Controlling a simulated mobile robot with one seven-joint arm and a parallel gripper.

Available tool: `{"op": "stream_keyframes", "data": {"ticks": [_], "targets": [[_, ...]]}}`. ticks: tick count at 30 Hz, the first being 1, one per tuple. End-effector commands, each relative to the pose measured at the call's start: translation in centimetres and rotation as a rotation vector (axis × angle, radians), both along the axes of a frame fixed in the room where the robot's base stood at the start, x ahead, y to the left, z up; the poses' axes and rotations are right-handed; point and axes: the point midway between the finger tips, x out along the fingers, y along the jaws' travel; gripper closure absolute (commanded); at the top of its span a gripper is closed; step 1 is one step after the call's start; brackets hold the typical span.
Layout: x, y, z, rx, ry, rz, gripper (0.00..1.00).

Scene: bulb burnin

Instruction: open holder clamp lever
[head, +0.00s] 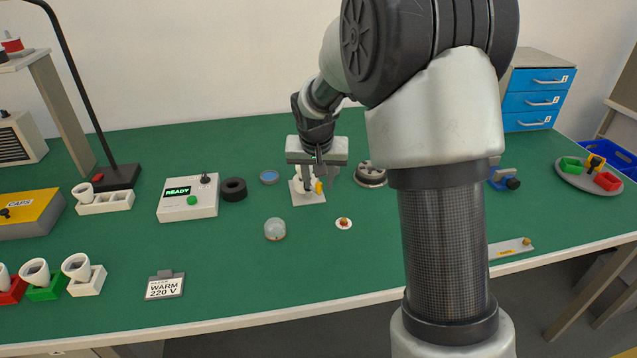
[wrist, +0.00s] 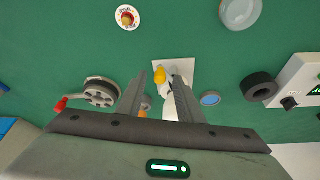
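The holder stands on a white base plate (head: 299,197) in the middle of the green table. Its yellow clamp lever (head: 319,187) sticks up on the right side, and the lever's tip (wrist: 160,74) shows in the wrist view. My gripper (head: 321,172) is right above the holder, pointing down. In the wrist view my gripper (wrist: 161,77) has its two fingers apart, with the lever tip between the fingertips. I see no clear contact. My fingers and arm hide part of the holder.
A black ring (head: 233,189), a blue disc (head: 269,177) and a clear round dish (head: 275,229) lie left of the holder. A white round tag (head: 343,224) lies in front. A round reel-like device (head: 370,175) stands close on the right. The front table strip is mostly clear.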

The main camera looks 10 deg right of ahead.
Motion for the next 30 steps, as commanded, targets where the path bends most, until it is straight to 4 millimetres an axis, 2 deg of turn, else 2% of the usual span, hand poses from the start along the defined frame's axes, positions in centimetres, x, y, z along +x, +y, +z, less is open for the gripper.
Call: {"op": "stream_keyframes", "data": {"ticks": [10,16,17,30], "targets": [[0.18,-0.06,-0.42,0.0,0.0,0.0,0.67],[0.17,-0.06,-0.41,0.0,0.0,0.0,0.99],[0.17,-0.06,-0.41,0.0,0.0,0.0,1.0],[0.35,-0.6,-0.13,0.001,0.0,0.078,1.0]]}}
